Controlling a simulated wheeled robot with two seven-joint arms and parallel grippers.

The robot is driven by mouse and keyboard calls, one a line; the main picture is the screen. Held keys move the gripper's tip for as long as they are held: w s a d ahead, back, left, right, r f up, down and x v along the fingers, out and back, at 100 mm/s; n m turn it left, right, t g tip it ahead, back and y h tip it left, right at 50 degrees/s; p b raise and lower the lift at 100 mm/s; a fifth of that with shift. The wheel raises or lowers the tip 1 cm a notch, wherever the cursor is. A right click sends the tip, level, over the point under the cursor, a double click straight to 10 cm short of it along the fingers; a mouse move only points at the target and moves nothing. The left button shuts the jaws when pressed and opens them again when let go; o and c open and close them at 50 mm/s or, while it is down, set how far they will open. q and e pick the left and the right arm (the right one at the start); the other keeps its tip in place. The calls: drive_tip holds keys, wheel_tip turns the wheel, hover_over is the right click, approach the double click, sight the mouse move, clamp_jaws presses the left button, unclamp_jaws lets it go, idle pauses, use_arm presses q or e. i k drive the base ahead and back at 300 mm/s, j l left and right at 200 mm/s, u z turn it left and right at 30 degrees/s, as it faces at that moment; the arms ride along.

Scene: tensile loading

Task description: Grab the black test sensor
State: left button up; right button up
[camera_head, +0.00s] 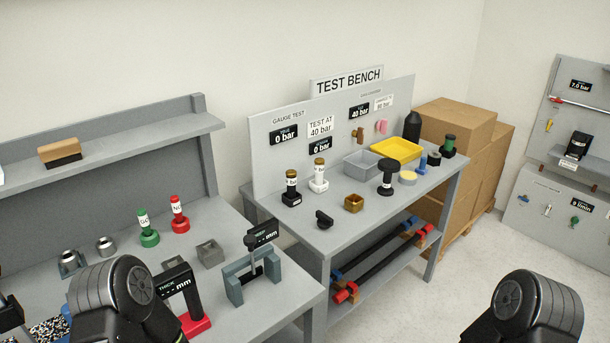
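Several black items stand on the grey test bench (280,217), and no readable label shows which one is the test sensor. A black item with a brass top and white band (291,190) stands upright at the bench's left, beside a similar white one (319,176). A small black knob-like piece (324,220) lies near the front edge. A taller black piece with a round top (387,179) stands right of centre. My two black arms show at the bottom left and bottom right, both apart from the bench.
A nearer table (222,283) holds a grey clamp frame (252,276) and green and red pieces. Cardboard boxes (456,125) stand behind.

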sight(291, 174)
drive_tip(key=i+l, duration=0.8)
drive_tip(key=i+l+u, duration=0.1)
drive_tip(key=i+l, duration=0.7)
